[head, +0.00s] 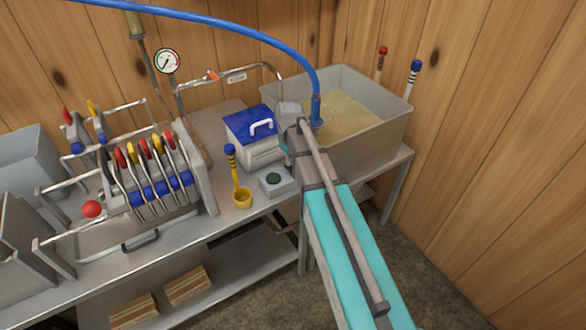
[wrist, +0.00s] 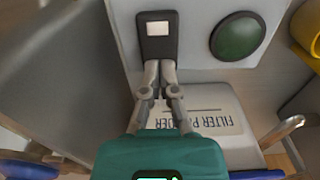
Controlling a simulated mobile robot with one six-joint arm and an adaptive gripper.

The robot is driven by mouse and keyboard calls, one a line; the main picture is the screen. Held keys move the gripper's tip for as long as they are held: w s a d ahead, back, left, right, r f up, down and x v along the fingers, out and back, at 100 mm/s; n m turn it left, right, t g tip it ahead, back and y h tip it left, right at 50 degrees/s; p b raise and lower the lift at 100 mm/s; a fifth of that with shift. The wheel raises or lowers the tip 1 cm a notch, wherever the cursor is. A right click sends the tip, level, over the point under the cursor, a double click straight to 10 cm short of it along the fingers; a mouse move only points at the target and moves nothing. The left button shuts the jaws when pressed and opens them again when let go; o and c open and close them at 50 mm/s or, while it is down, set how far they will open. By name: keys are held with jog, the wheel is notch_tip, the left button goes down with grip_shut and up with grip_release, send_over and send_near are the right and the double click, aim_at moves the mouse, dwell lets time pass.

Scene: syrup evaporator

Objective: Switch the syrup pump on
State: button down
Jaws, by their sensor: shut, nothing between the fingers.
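A pale grey control box (head: 277,189) stands near the bench's front edge. Its dark green round button (head: 273,179) also shows in the wrist view (wrist: 238,36). Beside the button, in the wrist view, is a black switch plate (wrist: 157,48) with a small white square; it is hidden in the head view. My gripper (wrist: 160,66) is shut and empty. Its fingertips overlap the lower part of the black plate in the picture; I cannot tell whether they touch it. In the head view the fingertips are hidden behind my arm. I cannot tell the switch's state.
A filter powder tub with a blue lid (head: 250,122) stands behind the control box; its label (wrist: 190,122) shows in the wrist view. A large basin (head: 385,135) with a blue hose (head: 290,48) is behind right.

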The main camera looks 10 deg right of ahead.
dwell(0.4)
jog(key=shift+r+p, duration=3.4)
jog(key=shift+p, duration=0.05)
jog(key=s+r+m+p, duration=0.2)
jog(key=s+m, duration=0.1)
jog(key=s, duration=1.3)
jog(key=shift+r+m, duration=0.2)
jog(key=shift+m, duration=0.1)
